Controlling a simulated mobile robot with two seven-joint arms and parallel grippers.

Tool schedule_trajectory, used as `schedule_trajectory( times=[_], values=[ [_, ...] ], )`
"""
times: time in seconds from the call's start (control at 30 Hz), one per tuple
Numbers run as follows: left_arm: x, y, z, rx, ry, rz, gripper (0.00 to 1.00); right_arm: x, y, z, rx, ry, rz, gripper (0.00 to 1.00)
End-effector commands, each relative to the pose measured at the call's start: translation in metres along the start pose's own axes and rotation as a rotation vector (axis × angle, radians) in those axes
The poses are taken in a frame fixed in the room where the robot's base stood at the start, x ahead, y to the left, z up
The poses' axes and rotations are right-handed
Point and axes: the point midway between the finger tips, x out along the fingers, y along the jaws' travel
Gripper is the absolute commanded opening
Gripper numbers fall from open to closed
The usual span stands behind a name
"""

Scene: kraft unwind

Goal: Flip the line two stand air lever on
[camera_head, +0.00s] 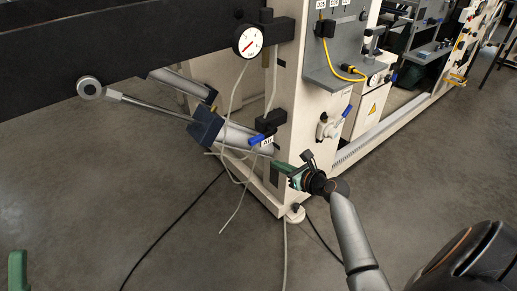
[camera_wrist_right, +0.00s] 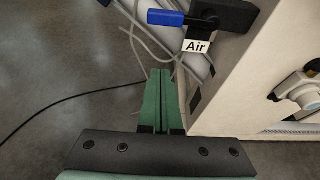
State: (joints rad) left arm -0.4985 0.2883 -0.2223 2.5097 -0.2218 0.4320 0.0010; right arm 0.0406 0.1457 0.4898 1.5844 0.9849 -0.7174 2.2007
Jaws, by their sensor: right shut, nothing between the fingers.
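The air lever is a blue handle (camera_head: 256,139) on a black block (camera_head: 270,121) at the corner of the white stand, with an "Air" label (camera_head: 267,142) below it. In the right wrist view the blue handle (camera_wrist_right: 165,18) points left from the block, above the label (camera_wrist_right: 197,46). My right gripper (camera_head: 278,167) is shut and empty, just below the label in the head view. Its green fingers (camera_wrist_right: 160,74) lie together below the lever, and no contact with it shows. Part of my left gripper (camera_head: 17,268) shows at the lower left edge; its jaw state is unclear.
A white valve (camera_head: 328,127) with another blue handle sits on the stand's front. A pressure gauge (camera_head: 249,41) and a dark beam (camera_head: 130,50) are above. Thin hoses (camera_head: 232,172) hang left of the stand. A grey cylinder (camera_head: 240,136) lies behind. The floor at left is clear.

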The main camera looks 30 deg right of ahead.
Motion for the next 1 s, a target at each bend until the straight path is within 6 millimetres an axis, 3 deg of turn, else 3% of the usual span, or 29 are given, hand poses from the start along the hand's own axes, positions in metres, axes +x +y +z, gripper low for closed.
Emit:
schedule_trajectory(
  times=[0.33,0.47,0.9,0.97,1.0],
  values=[
    [0.000,0.000,0.000,0.000,0.001,0.000,0.50,0.001,0.000,0.000,0.004,0.000,0.000,0.00],
    [-0.004,0.002,0.004,-0.006,0.000,0.001,0.50,0.010,0.000,-0.001,0.002,-0.001,0.000,0.00],
    [-0.037,0.022,0.038,-0.069,-0.016,0.001,0.50,0.096,-0.001,-0.004,0.002,-0.001,0.000,0.00],
    [-0.041,0.025,0.042,-0.069,-0.020,0.005,0.50,0.105,0.000,-0.004,0.000,-0.001,0.000,0.00],
    [-0.037,0.023,0.039,-0.070,-0.024,0.007,0.50,0.098,-0.001,0.010,-0.003,-0.005,-0.001,0.00]
  ],
)
